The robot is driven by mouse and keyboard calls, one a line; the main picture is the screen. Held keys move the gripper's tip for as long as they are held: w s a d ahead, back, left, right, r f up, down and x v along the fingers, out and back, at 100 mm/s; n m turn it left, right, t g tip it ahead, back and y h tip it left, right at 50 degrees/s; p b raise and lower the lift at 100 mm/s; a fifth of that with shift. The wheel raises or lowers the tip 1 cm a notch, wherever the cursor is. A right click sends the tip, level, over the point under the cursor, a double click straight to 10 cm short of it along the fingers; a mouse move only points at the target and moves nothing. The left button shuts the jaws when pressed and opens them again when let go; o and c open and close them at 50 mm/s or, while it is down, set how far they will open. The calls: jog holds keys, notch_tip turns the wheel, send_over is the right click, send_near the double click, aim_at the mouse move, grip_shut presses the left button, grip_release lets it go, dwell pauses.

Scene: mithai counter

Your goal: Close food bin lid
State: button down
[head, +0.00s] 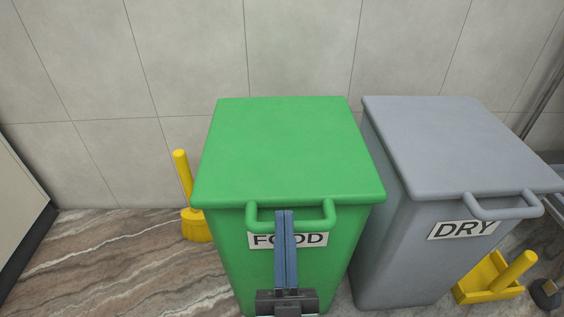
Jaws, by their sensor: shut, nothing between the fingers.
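The green food bin (230,262) stands in the middle of the head view, with a white FOOD label (317,240) on its front. Its green lid (288,150) lies flat over the top of the bin, closed. A green handle (328,215) sticks out from the lid's front edge. My gripper (284,213) is in front of the bin, its two blue fingers together and empty. The fingertips overlap the space inside the handle in the picture and hide part of the label; I cannot tell whether they touch the handle.
A grey bin (385,240) labelled DRY, its lid (450,145) down, stands close on the right. A yellow brush (192,210) stands left of the food bin. A yellow dustpan (488,280) lies at the lower right. The tiled wall (190,55) is behind; marble floor (120,265) is clear at left.

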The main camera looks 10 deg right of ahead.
jog(key=p+v, duration=0.2)
jog(key=v, duration=0.7)
jog(key=w+a+r+n+y+p, duration=0.1)
jog(key=w+r+p, duration=0.4)
jog(key=r, duration=1.1)
jog(key=w+r+y+p, duration=0.1)
jog(key=w+r+p, duration=0.2)
jog(key=w+r, duration=0.85)
jog(key=s+a+r+y+p, duration=0.15)
jog(key=s+r, duration=0.25)
jog(key=r, duration=0.8)
jog(key=s+a+r+n+t+y+p, duration=0.1)
jog(key=s+a+r+p, duration=0.2)
jog(key=r, duration=0.8)
jog(key=s+a+r+y+p, duration=0.1)
jog(key=s+r+p, duration=0.35)
jog(key=r, duration=0.75)
notch_tip(320, 180, up, 37)
jog(key=s+p, duration=0.1)
jog(key=p, duration=3.5)
